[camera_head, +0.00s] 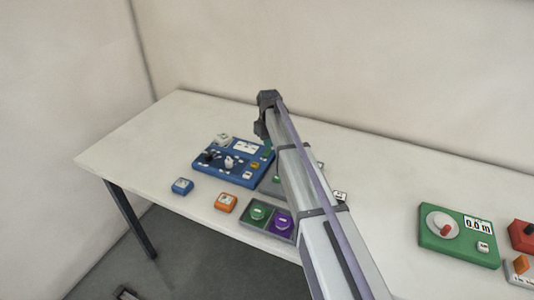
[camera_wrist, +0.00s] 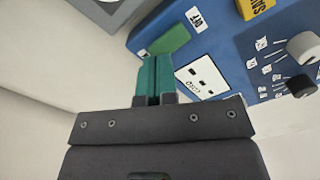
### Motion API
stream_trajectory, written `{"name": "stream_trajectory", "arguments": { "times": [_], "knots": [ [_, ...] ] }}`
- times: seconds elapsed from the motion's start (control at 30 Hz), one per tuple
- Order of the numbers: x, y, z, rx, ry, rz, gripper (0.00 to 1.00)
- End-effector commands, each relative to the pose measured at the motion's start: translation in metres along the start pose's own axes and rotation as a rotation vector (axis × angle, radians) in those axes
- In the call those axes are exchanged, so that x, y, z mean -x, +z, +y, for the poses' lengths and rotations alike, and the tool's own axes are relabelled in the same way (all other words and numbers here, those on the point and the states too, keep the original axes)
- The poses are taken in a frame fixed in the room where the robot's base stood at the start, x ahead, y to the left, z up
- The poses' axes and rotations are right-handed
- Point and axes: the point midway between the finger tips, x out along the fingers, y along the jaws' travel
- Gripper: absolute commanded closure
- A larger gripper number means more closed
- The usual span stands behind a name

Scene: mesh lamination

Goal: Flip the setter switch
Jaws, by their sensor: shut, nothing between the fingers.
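A blue control panel (camera_head: 228,176) lies on the table, left of my arm; it also fills the upper right of the wrist view (camera_wrist: 228,62). A flat green part (camera_wrist: 169,40) on its edge sits beside a white label that seems to read OFF (camera_wrist: 196,18). A white plate (camera_wrist: 202,77) with small dark marks is close to the right of my fingertips. I cannot tell which part is the setter switch. My gripper (camera_wrist: 155,74) has teal fingers, closed together and empty, overlapping the panel's edge in the wrist view; contact cannot be told. My arm hides part of the table.
A blue box (camera_head: 182,186), an orange box (camera_head: 226,203) and a green-and-purple tray (camera_head: 267,231) stand in front. A green dial unit (camera_head: 456,246) is far right. The table's back left is clear.

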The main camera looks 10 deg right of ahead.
Motion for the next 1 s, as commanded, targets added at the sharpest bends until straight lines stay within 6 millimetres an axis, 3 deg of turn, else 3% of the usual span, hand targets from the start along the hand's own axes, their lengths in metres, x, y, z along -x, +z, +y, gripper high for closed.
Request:
{"name": "stream_trajectory", "arguments": {
  "times": [1.0],
  "knots": [
    [-0.016,0.0,0.0,0.0,0.0,0.0,1.0]
  ]
}}
